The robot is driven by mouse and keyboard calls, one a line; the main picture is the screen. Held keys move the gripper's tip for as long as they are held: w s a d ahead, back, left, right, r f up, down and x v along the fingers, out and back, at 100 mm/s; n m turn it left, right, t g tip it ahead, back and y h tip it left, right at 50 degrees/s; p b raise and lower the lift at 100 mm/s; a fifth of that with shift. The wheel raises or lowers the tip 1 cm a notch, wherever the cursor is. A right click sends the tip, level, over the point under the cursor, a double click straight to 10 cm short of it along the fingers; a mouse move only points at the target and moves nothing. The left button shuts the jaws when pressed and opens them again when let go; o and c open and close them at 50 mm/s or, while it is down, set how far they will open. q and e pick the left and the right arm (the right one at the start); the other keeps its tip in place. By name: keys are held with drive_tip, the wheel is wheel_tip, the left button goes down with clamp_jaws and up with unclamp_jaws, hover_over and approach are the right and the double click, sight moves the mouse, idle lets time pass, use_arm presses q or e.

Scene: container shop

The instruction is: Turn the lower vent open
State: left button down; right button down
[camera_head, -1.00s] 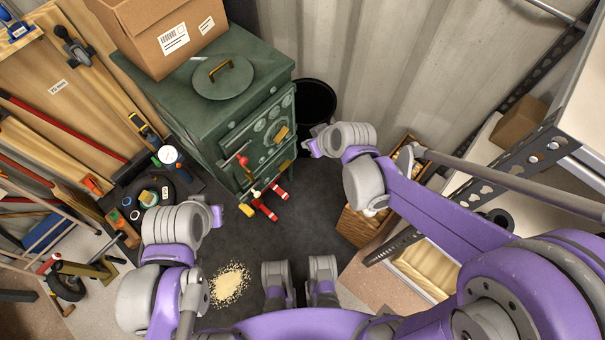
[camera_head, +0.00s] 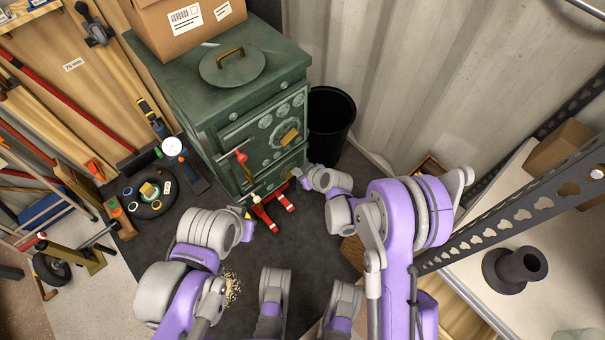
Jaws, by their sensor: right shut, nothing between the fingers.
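The green stove (camera_head: 225,105) stands at the upper middle, its front facing right and down. A brass piece (camera_head: 289,137) sits over the round fittings of its upper front. The lower front, where the lower vent would be, is partly hidden by my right gripper; I cannot make out the vent's setting. My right gripper (camera_head: 302,181) is shut and empty, its tips close to the lower front; I cannot tell if they touch. My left gripper (camera_head: 250,226) is lower left of it, near the stove's base, and its jaws are too unclear to read.
A cardboard box (camera_head: 185,25) and a round lid (camera_head: 237,68) are on the stove top. A black bin (camera_head: 330,122) stands right of the stove. Red-and-white objects (camera_head: 266,217) are at the stove's foot. A shelf rack (camera_head: 510,210) fills the right side.

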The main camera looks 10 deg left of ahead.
hover_over(286, 173)
drive_tip(key=s+d, duration=0.2)
wheel_tip(286, 173, down, 4)
drive_tip(key=shift+d+f+b, duration=0.15)
drive_tip(key=shift+f+b, duration=0.05)
drive_tip(key=shift+b, duration=0.25)
wheel_tip(286, 173, down, 2)
drive_tip(key=shift+d+f+b, duration=0.1)
drive_tip(key=shift+f+b, duration=0.05)
drive_tip(key=shift+b, duration=0.15)
drive_tip(key=shift+f, duration=0.65)
use_arm(q)
wheel_tip(286, 173, down, 2)
drive_tip(key=shift+w+f, duration=0.15)
drive_tip(key=shift+f, duration=0.05)
